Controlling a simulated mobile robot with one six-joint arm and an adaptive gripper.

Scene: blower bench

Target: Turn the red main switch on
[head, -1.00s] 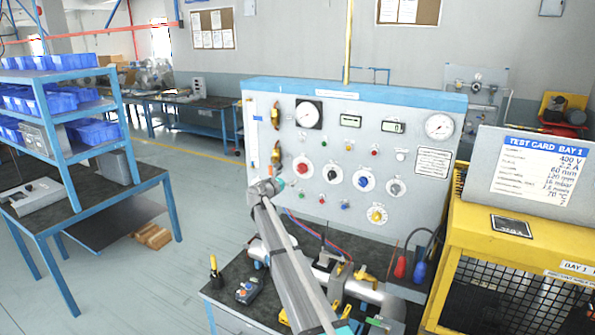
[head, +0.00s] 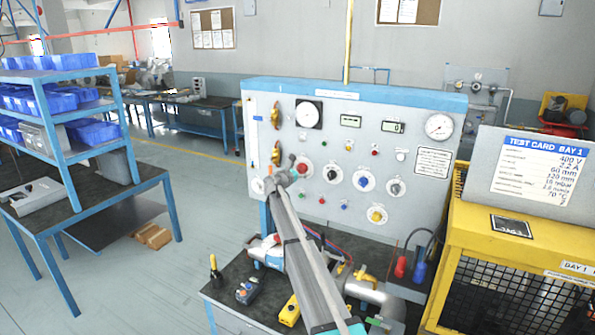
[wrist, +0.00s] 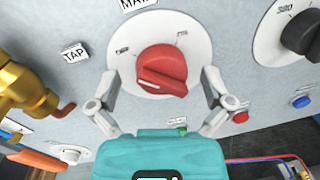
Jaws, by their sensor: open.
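The red main switch (wrist: 161,70) is a round red knob with a raised grip bar on a white dial plate, under a label partly cut off at the top of the wrist view. The grip bar lies slightly tilted from level in that view. In the head view the switch (head: 302,169) is on the left of the grey panel. My gripper (wrist: 161,76) is open, with one finger on each side of the knob and visible gaps between. My gripper (head: 286,170) is just left of the switch in the head view, close to the panel.
A brass tap (wrist: 22,88) sticks out left of the switch, beside the TAP label. A black knob (wrist: 302,32) is at right. Small red (wrist: 240,117) and blue (wrist: 301,101) buttons are below right. Tools and pipework lie on the bench below the panel.

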